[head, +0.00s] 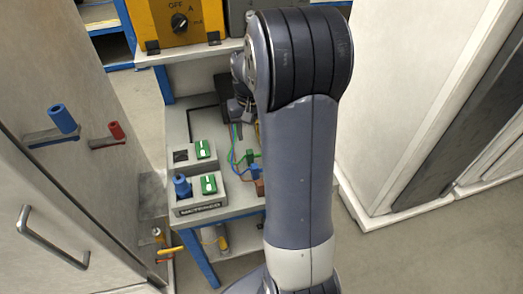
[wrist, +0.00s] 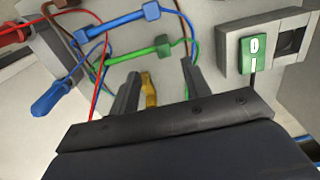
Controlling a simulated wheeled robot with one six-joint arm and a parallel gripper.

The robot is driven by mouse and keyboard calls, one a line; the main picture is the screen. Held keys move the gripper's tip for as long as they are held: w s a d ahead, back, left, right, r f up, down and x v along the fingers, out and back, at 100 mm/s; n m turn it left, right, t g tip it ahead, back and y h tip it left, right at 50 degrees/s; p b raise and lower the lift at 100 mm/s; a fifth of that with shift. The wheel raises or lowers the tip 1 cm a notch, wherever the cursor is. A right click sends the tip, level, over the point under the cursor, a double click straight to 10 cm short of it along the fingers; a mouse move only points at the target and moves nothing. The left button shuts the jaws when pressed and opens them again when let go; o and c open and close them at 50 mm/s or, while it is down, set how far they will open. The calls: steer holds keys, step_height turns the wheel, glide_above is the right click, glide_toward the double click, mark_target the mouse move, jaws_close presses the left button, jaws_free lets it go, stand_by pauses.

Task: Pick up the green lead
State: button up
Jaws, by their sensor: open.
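The green lead (wrist: 130,54) lies on the pale bench top in the wrist view, a straight green plug with a collar and a thin green cable curling off. My gripper (wrist: 162,72) is open and empty, its two dark fingers pointing toward the green lead, which lies just beyond the fingertips. In the head view the green lead (head: 250,155) is partly hidden by my arm, and my gripper's fingers cannot be made out.
A blue lead (wrist: 115,25) lies beside the green one, with red cables and a blue-handled plug (wrist: 50,98) at left. A yellow piece (wrist: 150,90) shows between my fingers. A green switch (wrist: 258,55) stands at right. A yellow meter (head: 180,20) stands behind.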

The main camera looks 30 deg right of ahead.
mark_target(250, 151)
steer(key=f, duration=0.8)
steer(key=shift+w+a+f+p, duration=0.1)
steer(key=shift+w+a+p, duration=0.15)
steer(key=shift+p, duration=0.1)
steer(key=shift+c, duration=0.5)
jaws_close()
